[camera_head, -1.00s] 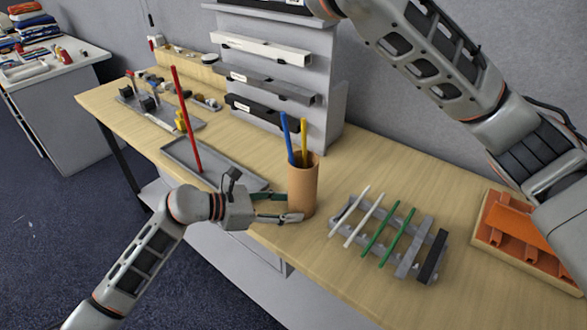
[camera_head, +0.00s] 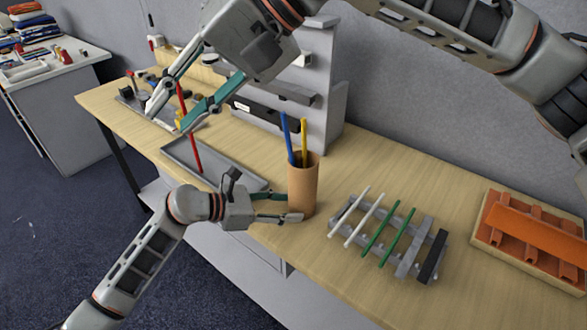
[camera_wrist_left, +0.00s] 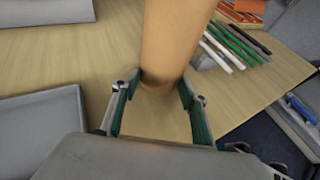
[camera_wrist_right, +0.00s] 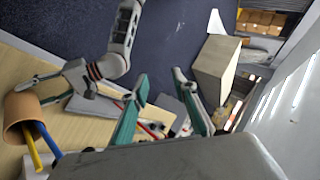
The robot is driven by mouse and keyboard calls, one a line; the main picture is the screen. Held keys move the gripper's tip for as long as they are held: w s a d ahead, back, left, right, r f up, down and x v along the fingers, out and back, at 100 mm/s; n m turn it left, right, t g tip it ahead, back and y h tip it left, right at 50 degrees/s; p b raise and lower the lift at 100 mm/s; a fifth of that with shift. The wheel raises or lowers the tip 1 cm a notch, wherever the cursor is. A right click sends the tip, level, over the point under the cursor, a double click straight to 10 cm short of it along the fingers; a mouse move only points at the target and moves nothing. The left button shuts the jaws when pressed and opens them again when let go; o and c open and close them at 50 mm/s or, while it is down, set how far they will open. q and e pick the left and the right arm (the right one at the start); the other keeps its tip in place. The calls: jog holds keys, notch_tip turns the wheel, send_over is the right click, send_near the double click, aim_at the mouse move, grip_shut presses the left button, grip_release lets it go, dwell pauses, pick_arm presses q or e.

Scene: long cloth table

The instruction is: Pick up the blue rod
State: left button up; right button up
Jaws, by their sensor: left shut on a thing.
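The blue rod (camera_head: 286,135) stands in a tan cylindrical cup (camera_head: 303,190), beside a yellow rod (camera_head: 305,138). Its lower part is hidden inside the cup. My left gripper (camera_head: 290,206) is shut on the cup near its lower part; the left wrist view shows the fingers at either side of the cup (camera_wrist_left: 172,40). My right gripper (camera_head: 170,117) is open and empty, high at the left, well apart from the blue rod. In the right wrist view the blue rod (camera_wrist_right: 48,143) shows at the lower left, beyond the open fingers.
An orange piece (camera_head: 530,225) sits at the far right. A grey shelf unit (camera_head: 338,105) stands behind.

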jog(key=w+d+f+n+t+h, duration=0.2)
jog(key=w+d+f+t+h, duration=0.1)
jog(key=w+d+f+h, duration=0.4)
jog(key=n+t, duration=0.1)
jog(key=t, duration=0.1)
send_near(289, 140)
jog(key=shift+h, duration=0.4)
jog(key=x, duration=1.1)
jog(key=shift+a, duration=0.3)
grip_shut()
